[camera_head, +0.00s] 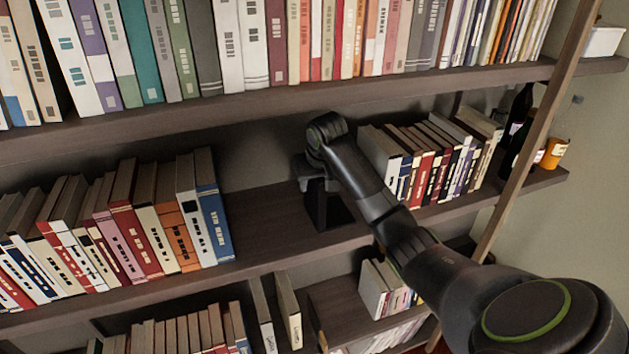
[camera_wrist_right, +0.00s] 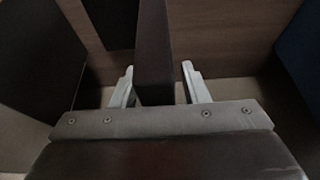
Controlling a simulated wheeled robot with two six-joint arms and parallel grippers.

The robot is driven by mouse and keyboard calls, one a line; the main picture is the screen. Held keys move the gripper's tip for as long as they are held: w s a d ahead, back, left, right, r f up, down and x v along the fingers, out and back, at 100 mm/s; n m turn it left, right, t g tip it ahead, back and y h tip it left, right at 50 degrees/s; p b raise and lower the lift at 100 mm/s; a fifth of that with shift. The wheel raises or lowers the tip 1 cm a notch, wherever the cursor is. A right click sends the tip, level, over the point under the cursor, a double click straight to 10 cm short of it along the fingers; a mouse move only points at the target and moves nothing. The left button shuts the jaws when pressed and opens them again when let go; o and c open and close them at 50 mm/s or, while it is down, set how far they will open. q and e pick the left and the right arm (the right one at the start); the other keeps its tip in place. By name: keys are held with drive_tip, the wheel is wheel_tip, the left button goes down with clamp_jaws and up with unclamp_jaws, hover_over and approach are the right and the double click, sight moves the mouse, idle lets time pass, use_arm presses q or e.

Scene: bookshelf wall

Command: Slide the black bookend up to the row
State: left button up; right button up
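The black bookend (camera_head: 330,208) stands on the middle shelf, in the gap between two groups of books. The left row of books (camera_head: 160,228) ends in a blue book; the right group (camera_head: 425,165) starts with a pale book. The bookend is apart from the left row. My right gripper (camera_head: 306,180) is at the bookend's top. In the wrist view, the open fingers of this gripper (camera_wrist_right: 158,82) are on either side of the bookend's dark upright plate (camera_wrist_right: 153,40), with small gaps visible. My left gripper is out of view.
Bare shelf board (camera_head: 262,212) lies between the blue book and the bookend. The upper shelf (camera_head: 260,108) runs above my right arm. Dark bottles (camera_head: 517,120) and an orange jar (camera_head: 553,153) stand at the right end. A slanted wooden post (camera_head: 535,125) is at the right.

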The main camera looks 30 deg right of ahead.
clamp_jaws()
idle(1.2)
